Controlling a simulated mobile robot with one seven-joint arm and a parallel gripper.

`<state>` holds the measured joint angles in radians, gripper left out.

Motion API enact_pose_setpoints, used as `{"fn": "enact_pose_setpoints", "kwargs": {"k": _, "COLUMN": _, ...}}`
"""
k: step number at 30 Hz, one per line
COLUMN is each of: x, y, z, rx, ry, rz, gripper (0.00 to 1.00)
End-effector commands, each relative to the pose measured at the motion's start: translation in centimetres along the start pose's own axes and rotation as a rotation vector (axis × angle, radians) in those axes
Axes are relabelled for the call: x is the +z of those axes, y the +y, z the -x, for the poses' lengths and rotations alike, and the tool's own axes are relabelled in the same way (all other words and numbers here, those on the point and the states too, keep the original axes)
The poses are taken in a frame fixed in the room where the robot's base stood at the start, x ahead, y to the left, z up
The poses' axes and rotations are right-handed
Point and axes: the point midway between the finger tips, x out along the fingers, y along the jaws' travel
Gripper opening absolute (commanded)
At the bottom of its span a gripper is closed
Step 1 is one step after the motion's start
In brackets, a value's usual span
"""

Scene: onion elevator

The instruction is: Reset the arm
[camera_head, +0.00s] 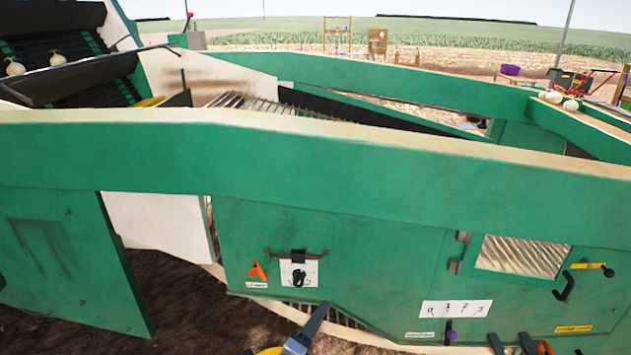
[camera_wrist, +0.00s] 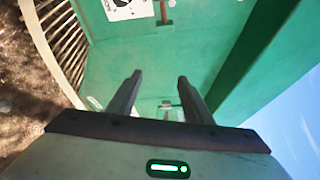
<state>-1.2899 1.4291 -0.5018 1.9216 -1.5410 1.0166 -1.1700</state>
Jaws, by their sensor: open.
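My gripper (camera_wrist: 160,80) shows in the wrist view with its two dark fingers apart and nothing between them. Beyond the fingers is the green panel of the machine; I cannot tell the exact gap to it. In the head view, part of my arm shows at the bottom centre, low in front of the green machine (camera_head: 370,230).
Onions (camera_head: 571,105) lie at the upper right. Bare soil (camera_head: 190,310) is at lower left.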

Motion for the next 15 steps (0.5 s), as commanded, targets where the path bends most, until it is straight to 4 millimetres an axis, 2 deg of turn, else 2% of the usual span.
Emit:
{"fn": "enact_pose_setpoints", "kwargs": {"k": 1, "x": -1.2, "y": -2.4, "z": -0.7, "rx": 0.002, "ry": 0.119, "rz": -0.146, "gripper": 0.46}}
{"fn": "enact_pose_setpoints", "kwargs": {"k": 7, "x": -6.7, "y": -9.6, "z": -1.0, "rx": -0.052, "ry": 0.55, "rz": -0.706, "gripper": 0.46}}
{"fn": "enact_pose_setpoints", "kwargs": {"k": 11, "x": -9.8, "y": -13.8, "z": 0.1, "rx": -0.131, "ry": 0.81, "rz": -1.062, "gripper": 0.46}}
{"fn": "enact_pose_setpoints", "kwargs": {"k": 15, "x": -12.2, "y": -17.9, "z": 2.0, "rx": -0.246, "ry": 1.071, "rz": -1.437, "gripper": 0.46}}
